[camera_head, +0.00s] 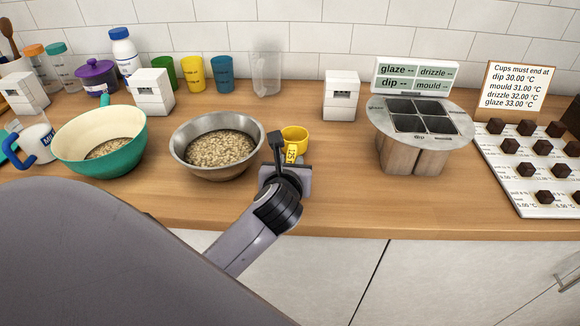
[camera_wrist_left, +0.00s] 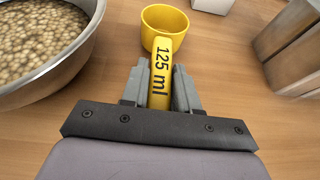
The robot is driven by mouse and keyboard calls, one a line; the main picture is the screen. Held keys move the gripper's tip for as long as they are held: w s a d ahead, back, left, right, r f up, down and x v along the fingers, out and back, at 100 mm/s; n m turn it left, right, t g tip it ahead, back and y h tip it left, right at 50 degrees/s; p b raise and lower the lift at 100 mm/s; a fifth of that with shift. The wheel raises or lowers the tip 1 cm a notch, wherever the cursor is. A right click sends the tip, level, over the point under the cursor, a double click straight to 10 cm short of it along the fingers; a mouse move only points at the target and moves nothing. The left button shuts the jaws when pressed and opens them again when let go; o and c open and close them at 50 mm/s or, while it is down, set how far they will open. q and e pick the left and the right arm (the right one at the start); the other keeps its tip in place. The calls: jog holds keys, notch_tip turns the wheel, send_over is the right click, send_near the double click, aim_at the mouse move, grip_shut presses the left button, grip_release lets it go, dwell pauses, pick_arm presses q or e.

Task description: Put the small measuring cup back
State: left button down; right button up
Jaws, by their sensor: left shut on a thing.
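The small measuring cup (camera_head: 294,137) is yellow, with a handle marked "125 ml". In the left wrist view the cup (camera_wrist_left: 165,22) is upright and looks empty, its handle running back between my fingers. My left gripper (camera_wrist_left: 165,88) is shut on that handle. In the head view my left gripper (camera_head: 284,160) is over the counter, just right of the metal bowl. I cannot tell whether the cup touches the counter. My right gripper is not in view.
A metal bowl (camera_head: 184,155) of pale grains is close on the left, with a green bowl (camera_head: 130,165) beyond it. A round four-compartment metal holder (camera_head: 400,150) stands to the right. A white board (camera_head: 525,205) bears dark cubes. Counter (camera_head: 345,165) between cup and holder is clear.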

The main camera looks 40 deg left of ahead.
pick_arm(q)
jog(key=shift+f, duration=0.5)
jog(key=c, duration=0.8)
grip_release()
jog(key=shift+c, duration=0.2)
jog(key=shift+f, duration=0.2)
jog(key=v, duration=0.7)
jog(key=shift+d+r, duration=0.15)
